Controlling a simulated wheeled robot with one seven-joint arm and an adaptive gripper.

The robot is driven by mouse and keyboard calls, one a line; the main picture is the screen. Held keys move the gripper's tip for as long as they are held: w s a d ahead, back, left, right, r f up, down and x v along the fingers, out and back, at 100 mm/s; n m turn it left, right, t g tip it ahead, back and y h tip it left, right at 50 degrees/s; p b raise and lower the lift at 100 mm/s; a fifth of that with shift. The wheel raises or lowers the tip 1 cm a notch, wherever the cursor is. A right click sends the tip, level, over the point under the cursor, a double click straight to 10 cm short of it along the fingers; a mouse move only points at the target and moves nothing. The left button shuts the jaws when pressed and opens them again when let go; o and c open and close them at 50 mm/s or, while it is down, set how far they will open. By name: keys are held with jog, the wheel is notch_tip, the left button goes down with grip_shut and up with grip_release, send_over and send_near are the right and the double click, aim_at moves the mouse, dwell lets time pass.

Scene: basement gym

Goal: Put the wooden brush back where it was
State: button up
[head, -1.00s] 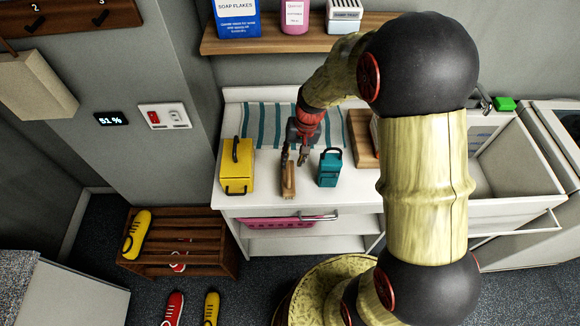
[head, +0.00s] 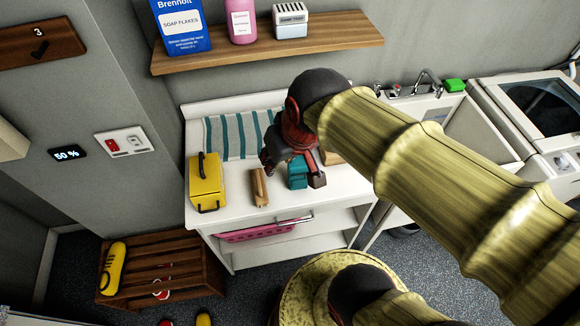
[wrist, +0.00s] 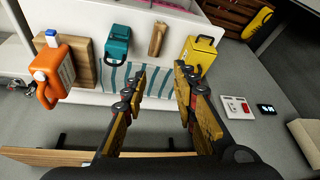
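The wooden brush (head: 259,187) lies on the white counter near its front edge, between the yellow box and the teal box. It also shows in the wrist view (wrist: 157,38), clear of my fingers. My gripper (head: 292,171) is over the counter to the right of the brush, in front of part of the teal box (head: 298,183). In the wrist view my gripper (wrist: 160,72) has its two fingers spread wide with nothing between them. The striped towel (wrist: 120,80) lies on the counter and shows partly behind the fingers.
A yellow box (head: 206,183) stands left of the brush. An orange jug (wrist: 52,72) is beside a wooden board (wrist: 78,58). A shelf (head: 265,45) with several packages hangs above the counter (head: 230,203). A sink (head: 440,125) is at the right. A slatted crate (head: 160,262) stands on the floor.

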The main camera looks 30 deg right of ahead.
jog(key=shift+n+t, duration=0.3)
jog(key=shift+t, duration=0.2)
jog(key=s, duration=0.1)
jog(key=s+r, duration=0.1)
jog(key=s, duration=0.2)
jog(key=shift+s+d+r, duration=0.15)
jog(key=shift+s+r, duration=0.05)
jog(key=shift+r, duration=0.1)
jog(key=shift+w, duration=0.1)
notch_tip(320, 180, down, 10)
jog(key=b, duration=0.9)
jog(key=shift+r+b, duration=0.15)
jog(key=shift+b, duration=0.2)
